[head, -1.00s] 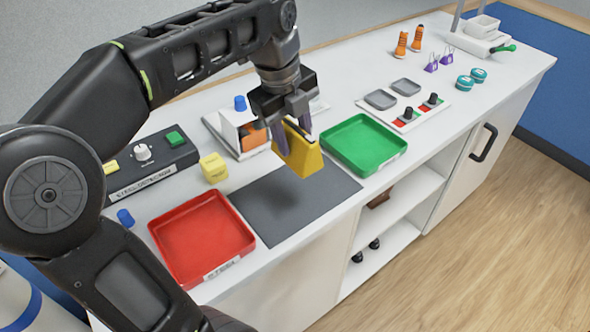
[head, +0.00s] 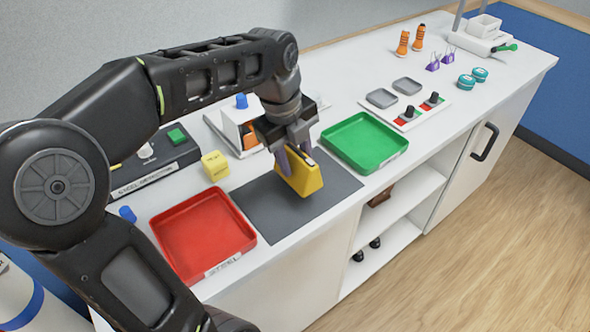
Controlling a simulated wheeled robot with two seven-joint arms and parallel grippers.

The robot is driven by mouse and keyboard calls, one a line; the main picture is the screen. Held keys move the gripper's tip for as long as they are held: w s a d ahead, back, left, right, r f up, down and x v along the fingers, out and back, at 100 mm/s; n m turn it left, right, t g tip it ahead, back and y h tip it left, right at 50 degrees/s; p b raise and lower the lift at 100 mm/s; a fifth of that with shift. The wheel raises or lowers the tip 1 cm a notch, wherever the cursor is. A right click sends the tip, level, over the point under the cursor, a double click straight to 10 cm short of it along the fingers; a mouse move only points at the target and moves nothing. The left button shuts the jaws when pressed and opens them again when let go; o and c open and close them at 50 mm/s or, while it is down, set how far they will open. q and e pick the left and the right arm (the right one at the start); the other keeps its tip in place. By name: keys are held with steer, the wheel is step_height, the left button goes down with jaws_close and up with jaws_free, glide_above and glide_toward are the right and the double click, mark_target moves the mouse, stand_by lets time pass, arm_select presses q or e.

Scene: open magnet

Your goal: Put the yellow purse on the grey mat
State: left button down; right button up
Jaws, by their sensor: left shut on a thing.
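The yellow purse (head: 305,178) is in the middle of the head view, upright and slightly tilted. My left gripper (head: 291,158) is above it and shut on its top. The grey mat (head: 262,208) lies flat on the white counter between the red tray and the green tray. The purse is over the right part of the mat, low down; I cannot tell whether its base touches the mat. The gripper hides part of the purse's top. My right gripper does not show.
The red tray (head: 246,237) is left of the mat and the green tray (head: 398,157) is right of it. A yellow cube (head: 215,166) and a white block-like holder (head: 236,119) stand behind the mat. The counter's front edge runs close by the mat.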

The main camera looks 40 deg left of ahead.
mark_target(295, 171)
arm_select(q)
steer(key=shift+f, duration=1.85)
steer(key=shift+f, duration=0.15)
steer(key=c, duration=0.9)
jaws_free()
steer(key=shift+o, duration=0.2)
step_height(295, 171, up, 12)
steer(key=s, duration=0.2)
steer(key=shift+a, duration=0.3)
